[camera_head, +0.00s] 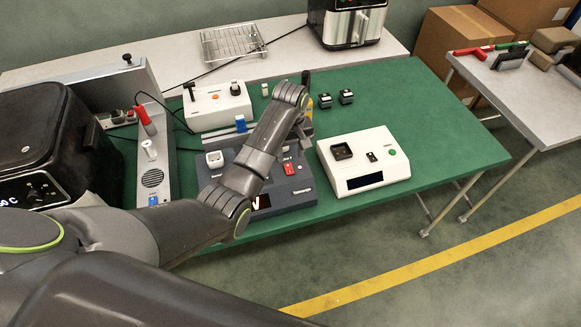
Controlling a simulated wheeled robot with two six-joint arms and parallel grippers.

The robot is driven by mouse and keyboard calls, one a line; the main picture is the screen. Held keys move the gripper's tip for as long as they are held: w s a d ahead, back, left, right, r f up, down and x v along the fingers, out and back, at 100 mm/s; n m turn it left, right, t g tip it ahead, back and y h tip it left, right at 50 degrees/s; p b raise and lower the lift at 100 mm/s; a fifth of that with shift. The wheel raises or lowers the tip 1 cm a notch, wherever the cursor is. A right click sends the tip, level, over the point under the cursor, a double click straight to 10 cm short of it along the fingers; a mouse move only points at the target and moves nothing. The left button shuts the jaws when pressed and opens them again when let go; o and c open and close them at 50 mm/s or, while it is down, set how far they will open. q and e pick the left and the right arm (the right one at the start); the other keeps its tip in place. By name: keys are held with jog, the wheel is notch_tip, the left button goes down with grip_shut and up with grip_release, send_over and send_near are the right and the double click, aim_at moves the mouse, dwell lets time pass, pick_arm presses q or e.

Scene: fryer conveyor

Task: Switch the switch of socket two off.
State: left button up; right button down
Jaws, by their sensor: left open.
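A dark socket panel (275,203) lies near the front edge of the green table. A red switch (290,168) sits on its right part, and a white socket or plug (214,158) on its left part. My left arm crosses over the panel and hides its middle. My left gripper (304,135) is open, above and just behind the red switch, apart from it as far as I can tell. The switch's position and most socket labels are too small to read. My right gripper is not in view.
A white device with a dark display (365,183) stands right of the panel. A white box with knobs (217,107) stands behind it. Small black blocks (346,97) lie farther back. A black fryer (50,150) is at the left. The green table's right side (440,130) is clear.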

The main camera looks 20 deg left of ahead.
aim_at(290, 173)
pick_arm(q)
notch_tip(290, 173, down, 7)
jog(key=shift+f, duration=0.1)
dwell(0.4)
